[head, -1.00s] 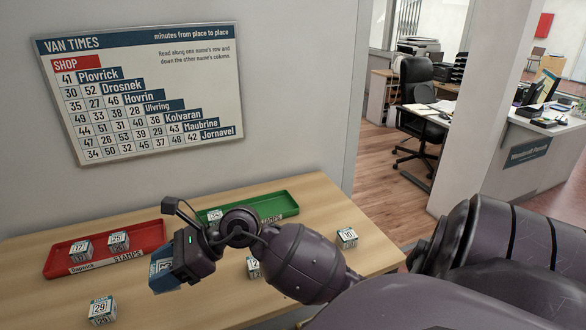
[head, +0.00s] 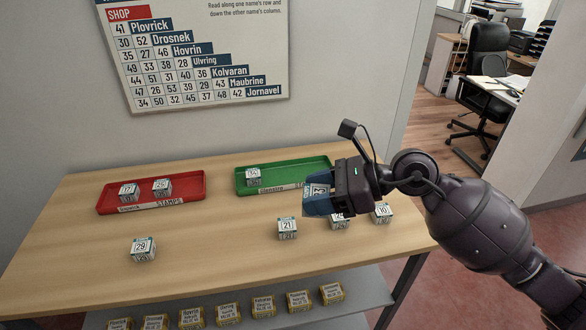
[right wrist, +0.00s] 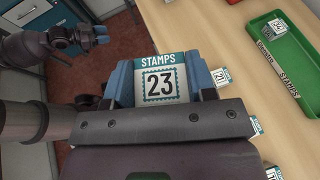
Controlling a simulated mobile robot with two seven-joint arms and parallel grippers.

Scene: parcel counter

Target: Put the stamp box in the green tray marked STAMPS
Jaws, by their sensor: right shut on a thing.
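The stamp box (right wrist: 160,84), white with a green STAMPS band and the number 23, is between the blue fingers of my right gripper (head: 322,200), which is shut on it. In the head view the box (head: 318,190) is partly covered by the fingers, above the table in front of the green tray. The green tray (head: 245,183), its front label marked STAMPS, stands at the back right of the table, with one box (head: 253,176) at its left end. It also shows in the right wrist view (right wrist: 262,62). My left gripper (right wrist: 92,36) appears small there, its opening unclear.
A red tray (head: 110,205), also labelled STAMPS, holds two boxes at the left. Box 29 (head: 143,249) stands front left; box 21 (head: 287,229) and two others stand front right, one partly behind my gripper. Several yellow boxes (head: 263,306) sit on a lower shelf.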

